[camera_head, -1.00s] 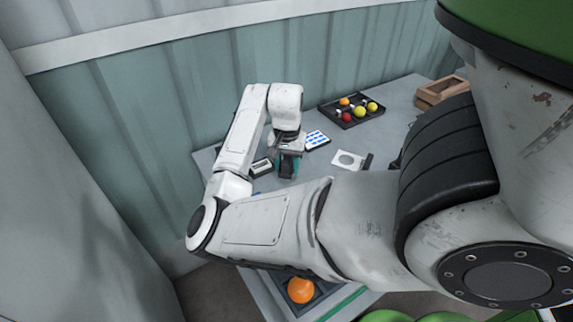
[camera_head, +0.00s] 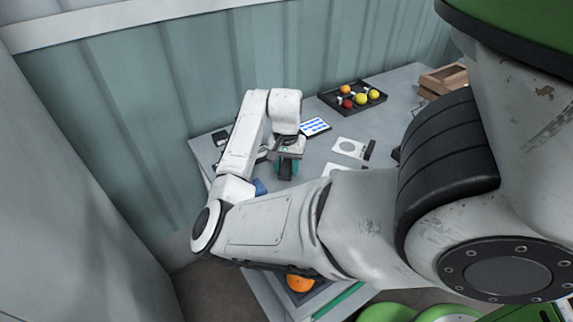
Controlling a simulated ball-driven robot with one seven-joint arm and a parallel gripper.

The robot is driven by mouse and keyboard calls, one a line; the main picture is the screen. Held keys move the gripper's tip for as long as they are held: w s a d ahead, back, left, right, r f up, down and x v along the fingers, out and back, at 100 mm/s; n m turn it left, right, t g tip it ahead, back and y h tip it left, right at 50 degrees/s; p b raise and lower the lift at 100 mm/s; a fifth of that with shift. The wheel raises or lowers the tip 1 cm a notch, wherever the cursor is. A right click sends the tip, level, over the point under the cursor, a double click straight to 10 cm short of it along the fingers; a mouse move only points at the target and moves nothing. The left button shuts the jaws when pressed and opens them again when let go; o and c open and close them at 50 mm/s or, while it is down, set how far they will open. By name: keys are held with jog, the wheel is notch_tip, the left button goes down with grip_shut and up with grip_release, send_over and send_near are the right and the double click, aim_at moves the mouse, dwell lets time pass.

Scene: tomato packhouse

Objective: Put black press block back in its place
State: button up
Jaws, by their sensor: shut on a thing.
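My gripper (camera_head: 288,160) points down over the left part of the grey table, beneath the white wrist. It is shut on a dark thing with teal beside it, which I take to be the black press block (camera_head: 287,169). It is small and mostly covered by the gripper, so its shape and whether it touches the table cannot be told. Another small black block (camera_head: 370,150) lies on the table at the right of a white plate with a round mark (camera_head: 349,147). I cannot tell which place belongs to the press block.
A black tray (camera_head: 375,104) of colored fruit stands at the back, with a wooden crate (camera_head: 443,79) right of it. A blue-and-white card (camera_head: 315,127) lies behind the gripper. A blue thing (camera_head: 260,187) is left of it. My forearm hides the table's front.

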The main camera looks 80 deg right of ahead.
jog(key=shift+f, duration=0.4)
dwell(0.5)
jog(key=o, duration=1)
jog(key=c, duration=0.3)
jog(key=shift+c, duration=0.2)
jog(key=shift+r, duration=0.15)
notch_tip(320, 180, up, 7)
jog(key=p, duration=0.7)
